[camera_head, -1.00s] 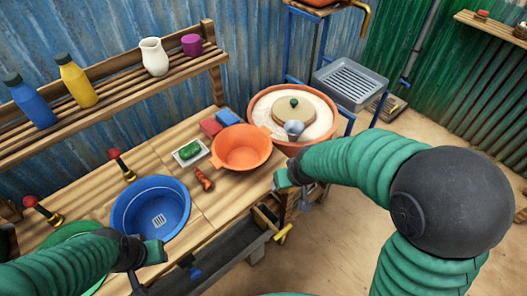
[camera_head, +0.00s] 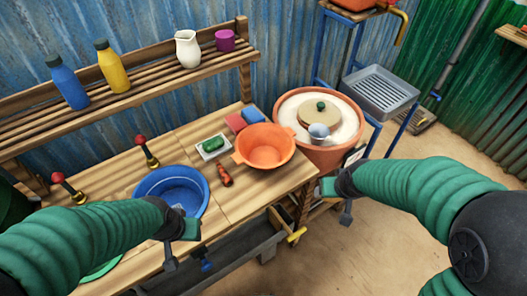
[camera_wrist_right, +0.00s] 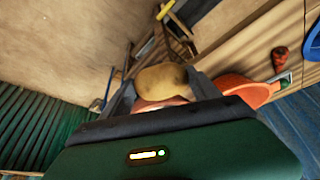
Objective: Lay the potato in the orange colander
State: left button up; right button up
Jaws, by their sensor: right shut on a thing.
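The orange colander (camera_head: 265,147), a wide round bowl with side handles, stands upright on the wooden bench near its right end. It also shows in the right wrist view (camera_wrist_right: 252,90), right of my fingers. The potato (camera_wrist_right: 161,80) is yellow-brown and sits between the two fingers of my right gripper (camera_wrist_right: 160,90), which is shut on it. In the head view my right gripper (camera_head: 326,189) is beside the bench's right end, right of and nearer than the colander; the potato is not discernible there. My left gripper (camera_head: 186,229) is by the blue basin's front edge, its jaws unclear.
The blue basin (camera_head: 172,186) is set in the bench. A red-brown item (camera_head: 225,175) and a dish with a green block (camera_head: 212,146) lie left of the colander. A terracotta tub (camera_head: 340,153) with a ladle stands behind right. Open floor lies to the right.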

jog(key=shift+w+a+r, duration=0.2)
jog(key=shift+w+r, duration=0.1)
jog(key=shift+r, duration=0.05)
jog(key=w+a+r+p, duration=0.3)
jog(key=w+a+p, duration=0.1)
jog(key=w, duration=0.1)
jog(key=p, duration=0.5)
send_over(271, 157)
jog(key=f, duration=0.2)
jog(key=shift+r, duration=0.25)
jog(key=shift+f+b, duration=2.45)
jog(key=shift+f, duration=1.35)
jog(key=shift+f+b, duration=0.3)
jog(key=shift+f, duration=0.2)
